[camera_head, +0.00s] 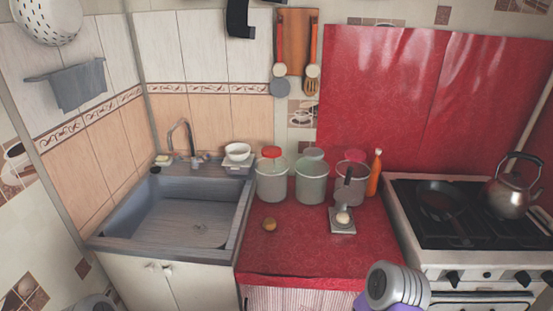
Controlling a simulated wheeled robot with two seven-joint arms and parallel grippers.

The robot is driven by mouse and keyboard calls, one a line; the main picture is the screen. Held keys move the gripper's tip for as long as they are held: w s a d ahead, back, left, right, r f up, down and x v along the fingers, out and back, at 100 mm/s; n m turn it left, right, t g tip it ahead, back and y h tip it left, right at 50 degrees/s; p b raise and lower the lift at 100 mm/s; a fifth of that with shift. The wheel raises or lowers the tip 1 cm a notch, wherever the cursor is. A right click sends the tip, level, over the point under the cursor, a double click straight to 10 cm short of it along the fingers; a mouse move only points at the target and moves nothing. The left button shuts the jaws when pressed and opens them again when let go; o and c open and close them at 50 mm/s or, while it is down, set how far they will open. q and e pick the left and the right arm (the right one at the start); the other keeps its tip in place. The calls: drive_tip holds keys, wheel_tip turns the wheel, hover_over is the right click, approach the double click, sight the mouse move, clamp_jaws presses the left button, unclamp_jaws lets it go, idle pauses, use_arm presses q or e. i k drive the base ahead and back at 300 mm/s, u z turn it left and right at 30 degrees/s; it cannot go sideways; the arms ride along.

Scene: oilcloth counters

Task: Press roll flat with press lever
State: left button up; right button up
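A small press (342,228) with a pale metal base stands on the red counter, right of its middle. Its dark lever (348,182) points upward. A small cream, rounded piece (343,217) shows on the press base; I cannot tell whether it is a roll or part of the press. A small brown, round roll (269,225) lies on the counter to the left of the press. Both of my grippers are out of view; only grey and purple parts of my arm show at the bottom edge.
Several jars, including a green one (311,182), and an orange bottle (374,175) stand behind the press. A sink (120,217) is at left, a stove (410,245) with a pan (437,203) and kettle (508,193) at right. The front of the red counter (300,262) is clear.

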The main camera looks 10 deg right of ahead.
sight(344, 195)
drive_tip(key=z, duration=0.5)
drive_tip(key=k, duration=0.6)
drive_tip(key=z, duration=0.95)
drive_tip(key=i, duration=1.1)
drive_tip(key=u, duration=0.15)
